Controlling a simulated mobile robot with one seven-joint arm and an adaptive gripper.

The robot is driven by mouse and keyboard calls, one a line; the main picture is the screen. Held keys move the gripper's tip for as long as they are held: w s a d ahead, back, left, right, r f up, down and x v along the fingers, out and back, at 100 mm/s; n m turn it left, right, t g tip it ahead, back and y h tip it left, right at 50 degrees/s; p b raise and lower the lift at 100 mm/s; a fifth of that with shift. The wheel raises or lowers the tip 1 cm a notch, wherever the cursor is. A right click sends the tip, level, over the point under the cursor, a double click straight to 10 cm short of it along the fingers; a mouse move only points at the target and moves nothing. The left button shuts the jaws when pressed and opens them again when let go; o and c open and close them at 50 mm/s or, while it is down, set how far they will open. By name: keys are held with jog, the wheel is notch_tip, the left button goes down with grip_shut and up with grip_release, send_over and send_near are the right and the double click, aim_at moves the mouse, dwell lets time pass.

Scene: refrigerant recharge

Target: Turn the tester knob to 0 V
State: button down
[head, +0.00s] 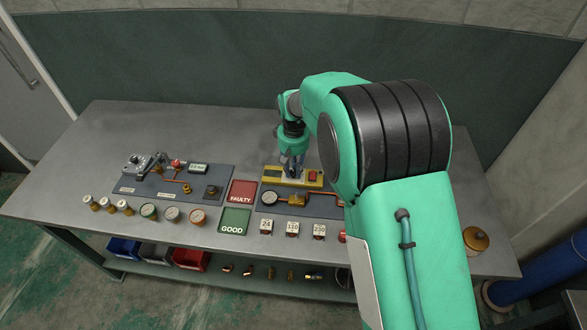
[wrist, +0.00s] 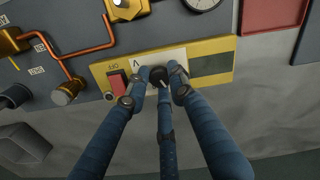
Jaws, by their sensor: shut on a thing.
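The tester is a yellow box (head: 270,173) at the back of the right grey panel, under my arm. The wrist view shows its yellow body (wrist: 226,43), a red rocker switch (wrist: 117,81), a dark display (wrist: 210,64) and a white dial plate (wrist: 171,55). The black tester knob (wrist: 158,76) sits on that plate, between my fingers. My gripper (wrist: 160,78) is shut on the knob, with blue fingers on both sides of it. In the head view my gripper (head: 292,165) is above the tester and hides the knob. I cannot read the knob's setting.
The grey panel carries a gauge (head: 269,197) and copper pipe in front of the tester. Red FAULTY (head: 242,191) and green GOOD (head: 234,221) mats lie to the left. Several gauges and fittings line the front. The table's back left is clear.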

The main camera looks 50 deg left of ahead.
aim_at(294, 172)
jog(key=n+p, duration=0.1)
jog(key=n, duration=0.2)
jog(key=shift+r+p, duration=0.1)
jog(key=shift+p, duration=0.3)
jog(key=shift+n+p, duration=0.6)
jog(key=shift+n, duration=1)
jog(key=c, duration=1.5)
grip_release()
notch_tip(294, 172, up, 12)
jog(key=shift+f, duration=0.1)
